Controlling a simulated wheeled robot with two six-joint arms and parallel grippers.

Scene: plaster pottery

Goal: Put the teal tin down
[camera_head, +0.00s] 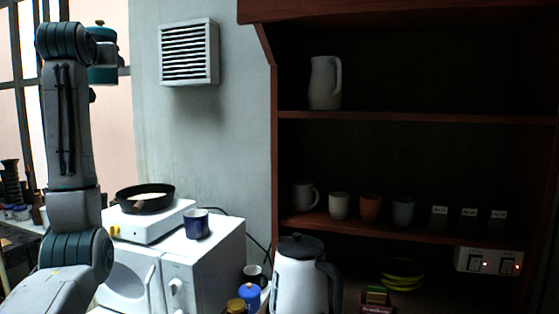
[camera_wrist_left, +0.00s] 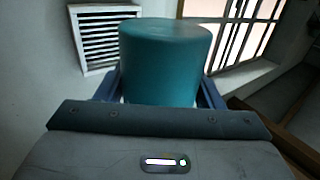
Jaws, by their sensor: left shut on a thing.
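The teal tin (camera_wrist_left: 165,62) fills the middle of the left wrist view, a plain round can. My left gripper (camera_wrist_left: 160,95) is shut on it, a blue finger on each side. In the head view the tin (camera_head: 102,76) shows at the upper left, held high in front of the window and partly hidden by my raised left arm. The tin is well clear of any surface. My right gripper is not in view.
A white cabinet (camera_head: 215,262) bears a hotplate (camera_head: 150,224) with a black pan (camera_head: 145,199) and a blue mug (camera_head: 196,224). A large kettle (camera_head: 299,278) stands right of it. Dark shelves hold a jug (camera_head: 324,83) and several cups. A wall vent (camera_head: 188,53) is near the tin.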

